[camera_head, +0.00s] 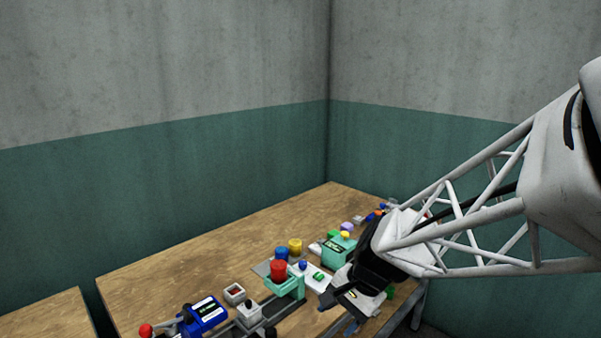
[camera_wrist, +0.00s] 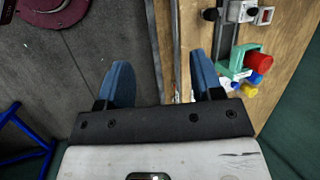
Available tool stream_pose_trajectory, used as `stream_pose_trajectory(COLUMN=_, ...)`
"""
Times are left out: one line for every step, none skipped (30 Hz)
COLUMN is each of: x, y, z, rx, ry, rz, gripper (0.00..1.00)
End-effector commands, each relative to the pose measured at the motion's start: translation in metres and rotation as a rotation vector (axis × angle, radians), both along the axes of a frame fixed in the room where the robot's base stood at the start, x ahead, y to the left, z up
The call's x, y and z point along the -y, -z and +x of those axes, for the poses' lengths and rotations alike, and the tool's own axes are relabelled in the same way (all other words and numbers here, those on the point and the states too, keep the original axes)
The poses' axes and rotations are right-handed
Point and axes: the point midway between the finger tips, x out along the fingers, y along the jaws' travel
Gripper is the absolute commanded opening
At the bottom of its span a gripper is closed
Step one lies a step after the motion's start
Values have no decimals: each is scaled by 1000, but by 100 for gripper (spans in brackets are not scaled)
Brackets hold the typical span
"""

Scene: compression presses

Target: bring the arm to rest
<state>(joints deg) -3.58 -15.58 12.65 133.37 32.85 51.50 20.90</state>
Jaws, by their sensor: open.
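My gripper (camera_head: 340,294) reaches in from the right in the head view, by the near edge of the wooden table (camera_head: 190,265). In the wrist view my gripper (camera_wrist: 160,84) has its two blue fingers spread wide with nothing between them. Below them are the dark floor and the table edge. My white lattice arm comes from the right side of the head view and hides part of the table's right end.
A teal press with a red cylinder (camera_head: 278,270) stands left of my gripper; it also shows in the wrist view (camera_wrist: 258,62). Blue (camera_head: 281,254) and yellow (camera_head: 295,246) cylinders stand behind it. A blue device (camera_head: 205,314) is at front left. The back-left tabletop is clear.

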Motion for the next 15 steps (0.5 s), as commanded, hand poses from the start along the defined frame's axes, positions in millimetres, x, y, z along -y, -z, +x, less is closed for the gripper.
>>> stream_pose_trajectory(x=6, y=-7, z=-9, rx=27, ry=-31, rz=-22, gripper=60)
stream_pose_trajectory(x=10, y=-11, z=-15, rx=41, ry=-53, rz=-37, gripper=60)
stream_pose_trajectory(x=15, y=-15, z=-21, rx=60, ry=-80, rz=-56, gripper=60)
stream_pose_trajectory(x=18, y=-19, z=-26, rx=74, ry=-100, rz=-70, gripper=60)
stream_pose_trajectory(x=21, y=-22, z=-31, rx=89, ry=-122, rz=-87, gripper=60)
stream_pose_trajectory(x=26, y=-26, z=-38, rx=105, ry=-148, rz=-106, gripper=60)
stream_pose_trajectory(x=30, y=-29, z=-44, rx=119, ry=-169, rz=-121, gripper=60)
stream_pose_trajectory(x=33, y=-32, z=-48, rx=131, ry=-189, rz=-138, gripper=60)
stream_pose_trajectory(x=38, y=-36, z=-55, rx=149, ry=-216, rz=-159, gripper=60)
stream_pose_trajectory(x=42, y=-38, z=-60, rx=162, ry=-236, rz=-174, gripper=60)
stream_pose_trajectory(x=45, y=-41, z=-66, rx=172, ry=-255, rz=-191, gripper=60)
stream_pose_trajectory(x=50, y=-44, z=-72, rx=188, ry=-282, rz=-213, gripper=60)
stream_pose_trajectory(x=54, y=-47, z=-77, rx=200, ry=-301, rz=-230, gripper=60)
stream_pose_trajectory(x=57, y=-50, z=-83, rx=212, ry=-320, rz=-248, gripper=60)
stream_pose_trajectory(x=62, y=-53, z=-90, rx=226, ry=-346, rz=-271, gripper=60)
